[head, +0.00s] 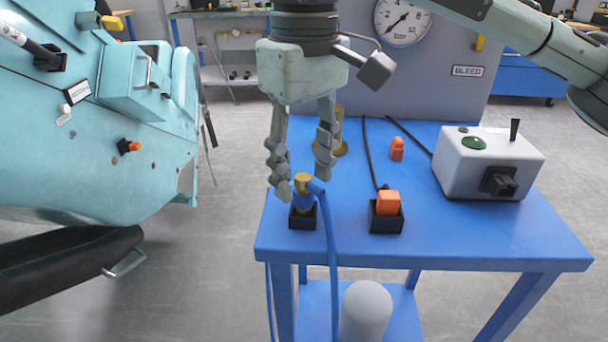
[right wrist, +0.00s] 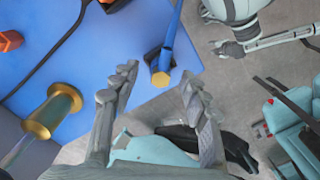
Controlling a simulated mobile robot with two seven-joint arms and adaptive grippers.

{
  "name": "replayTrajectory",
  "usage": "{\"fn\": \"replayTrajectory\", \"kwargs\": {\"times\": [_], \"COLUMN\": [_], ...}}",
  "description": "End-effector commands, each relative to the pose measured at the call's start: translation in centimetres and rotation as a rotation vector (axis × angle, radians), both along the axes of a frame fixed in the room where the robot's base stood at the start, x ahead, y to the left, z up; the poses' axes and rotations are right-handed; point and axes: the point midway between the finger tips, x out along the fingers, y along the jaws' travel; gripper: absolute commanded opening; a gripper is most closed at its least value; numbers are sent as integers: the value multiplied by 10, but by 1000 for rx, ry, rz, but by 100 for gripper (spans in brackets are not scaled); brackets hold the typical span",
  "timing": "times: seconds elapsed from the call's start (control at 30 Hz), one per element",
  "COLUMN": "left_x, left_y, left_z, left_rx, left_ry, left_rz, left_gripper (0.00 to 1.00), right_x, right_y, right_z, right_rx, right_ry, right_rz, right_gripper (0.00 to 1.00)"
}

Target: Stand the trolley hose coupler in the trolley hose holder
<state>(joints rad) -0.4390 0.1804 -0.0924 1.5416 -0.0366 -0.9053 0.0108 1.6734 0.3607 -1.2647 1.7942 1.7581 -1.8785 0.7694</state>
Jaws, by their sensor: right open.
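The trolley hose coupler (head: 303,184), with a brass top and blue body, stands about upright in the trolley hose holder (head: 303,217), a small black open box at the table's front left corner. Its blue hose (head: 330,240) bends over and hangs down the table front. My right gripper (head: 304,188) is open just above and around the coupler's top, with no clear contact. In the right wrist view the brass end (right wrist: 160,79) shows between the spread fingers, with the black holder (right wrist: 155,58) partly hidden behind it. My left gripper (right wrist: 226,48) shows small in that view, its jaws unclear.
A second black holder (head: 386,222) with an orange plug (head: 388,202) stands to the right on the blue table (head: 450,235). Behind are a brass post (head: 341,130), an orange piece (head: 397,149) and a white box (head: 487,160). A teal machine (head: 90,120) is at left.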

Motion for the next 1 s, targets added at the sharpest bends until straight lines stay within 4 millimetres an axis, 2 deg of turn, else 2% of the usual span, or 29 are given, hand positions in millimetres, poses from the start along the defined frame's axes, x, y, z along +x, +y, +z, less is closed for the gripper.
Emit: {"fn": "replayTrajectory", "kwargs": {"times": [0.3, 0.5, 0.7, 1.0], "left_x": [1, 1, 1, 2], "left_y": [-1, -1, -1, -1], "left_z": [0, 0, 0, 0], "left_rx": [-2, -2, -2, -2], "left_ry": [-1, -1, -1, -2], "left_rz": [2, 2, 3, 2], "left_gripper": [29, 29, 29, 29], "right_x": [1, 1, 1, 1], "right_y": [0, -1, 0, 0], "right_z": [68, 98, 107, 107], "right_rx": [1, -1, -1, -1], "right_ry": [-3, -2, 1, 1], "right_rz": [-1, 0, 1, 1], "right_gripper": [46, 46, 46, 46]}}
